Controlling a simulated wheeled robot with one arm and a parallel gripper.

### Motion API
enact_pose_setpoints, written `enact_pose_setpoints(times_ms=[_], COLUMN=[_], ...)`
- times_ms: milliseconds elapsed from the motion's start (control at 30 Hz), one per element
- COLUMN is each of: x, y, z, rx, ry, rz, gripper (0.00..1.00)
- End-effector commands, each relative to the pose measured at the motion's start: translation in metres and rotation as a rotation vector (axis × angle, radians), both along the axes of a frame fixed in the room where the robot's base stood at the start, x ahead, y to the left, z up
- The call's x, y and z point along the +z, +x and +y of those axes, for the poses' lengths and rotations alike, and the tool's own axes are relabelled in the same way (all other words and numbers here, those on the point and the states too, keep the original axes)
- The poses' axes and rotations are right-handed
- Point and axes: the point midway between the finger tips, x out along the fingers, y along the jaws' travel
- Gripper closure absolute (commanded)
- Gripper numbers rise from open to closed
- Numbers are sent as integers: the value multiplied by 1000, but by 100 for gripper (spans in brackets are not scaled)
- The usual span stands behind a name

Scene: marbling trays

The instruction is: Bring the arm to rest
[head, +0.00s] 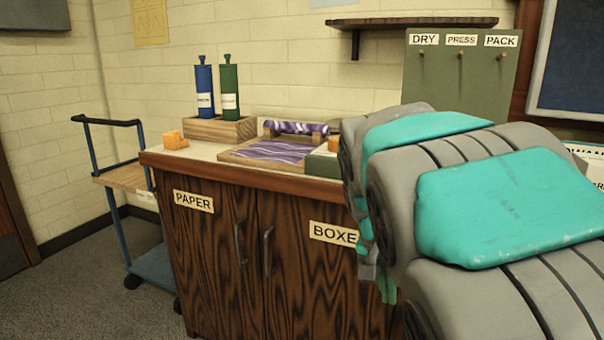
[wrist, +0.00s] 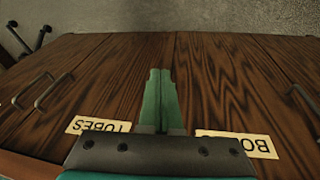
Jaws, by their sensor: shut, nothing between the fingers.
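My gripper (wrist: 161,75) shows in the wrist view with its green fingers together and nothing between them. It is in front of the dark wood cabinet doors, near the labels TUBES (wrist: 98,126) and one that is partly cut off (wrist: 237,144). In the head view my grey and teal arm fills the right side, in front of the cabinet (head: 215,250). Most of my gripper is hidden there behind the arm; only a bit of green shows below it.
On the cabinet top stand a wooden block (head: 219,130) with a blue tube (head: 204,90) and a green tube (head: 229,90), an orange object (head: 175,140) and a marbling tray (head: 231,156). A blue trolley (head: 153,262) stands left. Open floor (head: 65,290) lies at front left.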

Motion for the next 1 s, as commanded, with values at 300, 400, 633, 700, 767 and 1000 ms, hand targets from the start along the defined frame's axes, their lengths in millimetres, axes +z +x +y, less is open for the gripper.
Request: enact_pose_setpoints(times_ms=[300,400,633,700,767,1000], x=[-65,-85,-114,-117,-117,-117], y=[-152,-193,-251,-257,-259,-259], z=[-13,-7,3,4,5,5], rx=[268,364,513,530,535,535], ry=[127,169,229,235,236,236], rz=[214,263,329,335,336,336], gripper=[100,100,100,100,100,100])
